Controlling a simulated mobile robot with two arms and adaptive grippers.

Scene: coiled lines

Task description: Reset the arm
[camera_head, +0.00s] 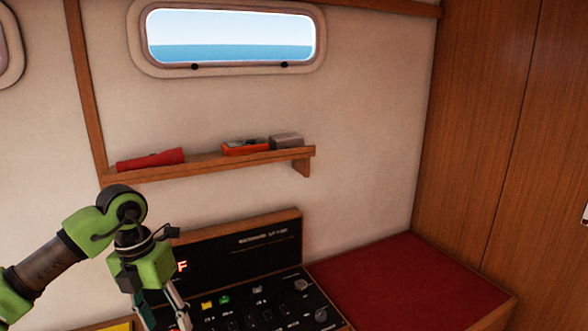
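My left arm (50,262) comes in from the left, green and dark grey, bent at the elbow. Its gripper (163,314) points down at the bottom of the view, in front of the left end of a black control panel (245,247). The two fingers stand apart with nothing seen between them; their tips are at or near the picture's lower edge. I cannot tell whether they touch the panel. My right arm and gripper are not in view.
A wooden wall shelf (220,166) holds a red flashlight (150,160), an orange item (246,147) and a grey box (286,141). Switches and knobs cover the console (262,308). A bare red-topped surface (400,280) lies right, beside wooden panelling (505,130). A yellow patch (117,327) shows below.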

